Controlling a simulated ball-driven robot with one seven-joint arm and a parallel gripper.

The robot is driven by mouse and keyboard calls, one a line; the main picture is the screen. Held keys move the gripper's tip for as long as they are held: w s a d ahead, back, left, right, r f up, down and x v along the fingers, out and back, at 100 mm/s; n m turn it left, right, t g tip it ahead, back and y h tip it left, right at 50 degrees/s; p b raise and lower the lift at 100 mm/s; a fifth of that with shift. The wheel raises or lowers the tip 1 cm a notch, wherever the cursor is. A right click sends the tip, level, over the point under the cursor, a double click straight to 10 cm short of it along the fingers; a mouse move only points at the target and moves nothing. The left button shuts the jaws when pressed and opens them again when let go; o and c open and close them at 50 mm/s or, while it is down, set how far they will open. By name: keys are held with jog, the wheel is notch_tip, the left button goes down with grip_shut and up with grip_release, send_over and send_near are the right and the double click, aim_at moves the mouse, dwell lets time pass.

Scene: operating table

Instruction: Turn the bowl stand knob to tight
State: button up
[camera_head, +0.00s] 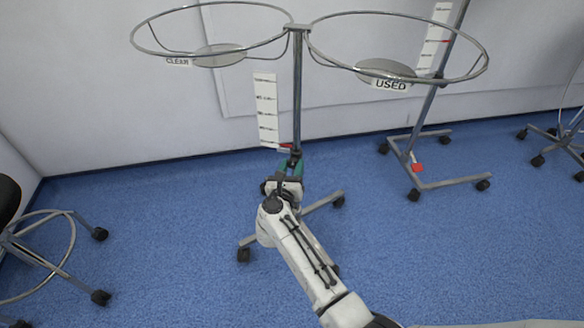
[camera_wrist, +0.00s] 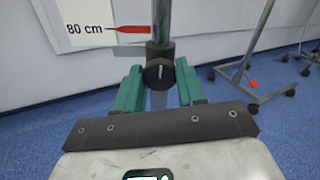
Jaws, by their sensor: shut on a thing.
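The knob's pale line stands near upright, tipped slightly right at the top. My gripper (camera_head: 290,166) reaches the pole low down; in the wrist view its two green fingers (camera_wrist: 159,78) are shut on the knob, one at each side. The head view hides the knob behind my gripper.
A white height scale (camera_head: 266,110) hangs beside the pole. A second wheeled stand (camera_head: 420,140) with a red pedal-like part is at right. A stool (camera_head: 40,255) stands at left. Blue floor around the stand is mostly clear, with a wall behind.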

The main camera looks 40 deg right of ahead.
jog(key=shift+f, duration=0.1)
jog(key=o, duration=1.1)
jog(key=shift+c, duration=0.2)
jog(key=p+v, duration=0.3)
jog(key=v, duration=0.8)
jog(key=shift+p, duration=0.35)
